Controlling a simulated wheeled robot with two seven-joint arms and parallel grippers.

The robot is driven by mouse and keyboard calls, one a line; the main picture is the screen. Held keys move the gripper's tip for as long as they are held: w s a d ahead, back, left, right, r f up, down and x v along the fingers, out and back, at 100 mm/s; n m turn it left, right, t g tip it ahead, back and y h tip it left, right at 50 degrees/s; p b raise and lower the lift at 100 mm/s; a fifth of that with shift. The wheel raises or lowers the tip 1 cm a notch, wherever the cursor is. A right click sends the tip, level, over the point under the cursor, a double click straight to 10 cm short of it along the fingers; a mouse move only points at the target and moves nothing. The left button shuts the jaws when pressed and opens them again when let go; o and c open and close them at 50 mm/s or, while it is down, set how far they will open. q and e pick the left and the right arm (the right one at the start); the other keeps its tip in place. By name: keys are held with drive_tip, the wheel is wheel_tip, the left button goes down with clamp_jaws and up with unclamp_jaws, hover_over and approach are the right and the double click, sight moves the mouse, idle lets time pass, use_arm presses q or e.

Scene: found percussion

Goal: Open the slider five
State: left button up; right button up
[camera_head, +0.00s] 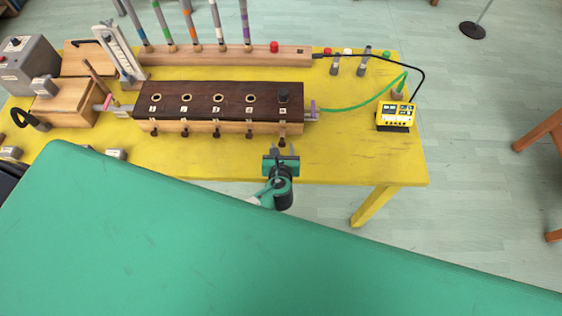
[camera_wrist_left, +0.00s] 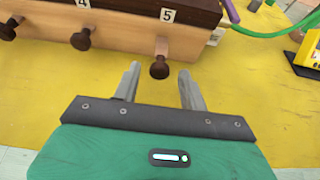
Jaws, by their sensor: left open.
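The wooden box with a dark brown top (camera_head: 220,101) stands on the yellow table, with numbered holes along its top and small brown knobs along its front. Slider five's knob (camera_head: 282,137) is the rightmost one, below the label 5; it also shows in the left wrist view (camera_wrist_left: 160,67). My left gripper (camera_head: 281,160) is in front of this knob. In the left wrist view its two fingers (camera_wrist_left: 160,88) are apart, with the knob just beyond and between their tips. I see no contact. My right gripper is not in view.
Knob four (camera_wrist_left: 82,38) is to the left of knob five. A yellow meter (camera_head: 395,115) with a green cable stands to the right on the yellow table (camera_head: 350,155). A long wooden block (camera_head: 230,56) with upright tubes is behind the box. The table right of the box is mostly clear.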

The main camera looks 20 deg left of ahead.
use_arm(q)
drive_tip(key=b+v, duration=0.2)
drive_tip(key=v, duration=1.1)
drive_tip(key=shift+w+a, duration=0.1)
